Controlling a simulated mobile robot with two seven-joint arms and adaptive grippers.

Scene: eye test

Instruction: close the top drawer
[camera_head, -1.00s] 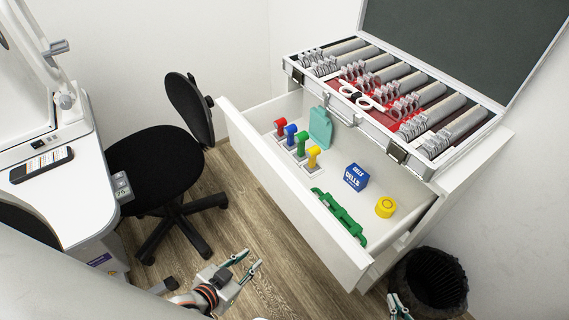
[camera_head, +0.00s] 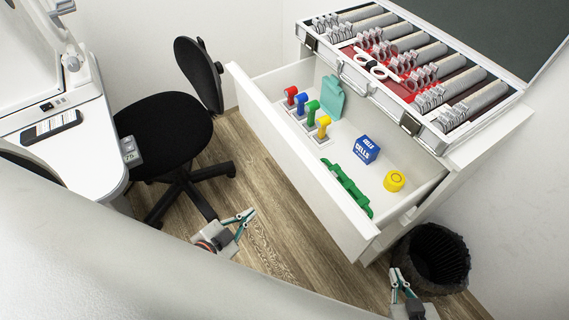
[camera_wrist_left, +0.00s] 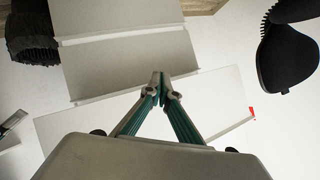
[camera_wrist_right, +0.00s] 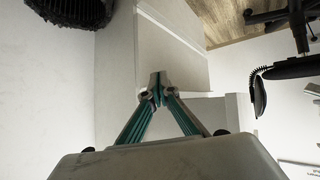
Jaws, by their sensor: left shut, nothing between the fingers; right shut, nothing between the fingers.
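The top drawer (camera_head: 300,178) of the white cabinet is pulled out, its front panel away from the cabinet body. My left gripper (camera_head: 250,214) is shut and empty, in front of the drawer on the chair side, apart from its front in the head view. In the left wrist view its fingertips (camera_wrist_left: 160,80) meet before the pale drawer front (camera_wrist_left: 215,95); contact cannot be told. My right gripper (camera_head: 395,272) is shut and empty, below the drawer's near corner, beside the bin. In the right wrist view its fingertips (camera_wrist_right: 157,84) meet before white cabinet panels.
The drawer holds several coloured pieces, a blue box (camera_head: 367,149) and a yellow disc (camera_head: 394,181). An open lens case (camera_head: 412,120) stands on the cabinet. A black bin (camera_head: 437,255) is at right, a black chair (camera_head: 165,130) at left. Wooden floor lies between.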

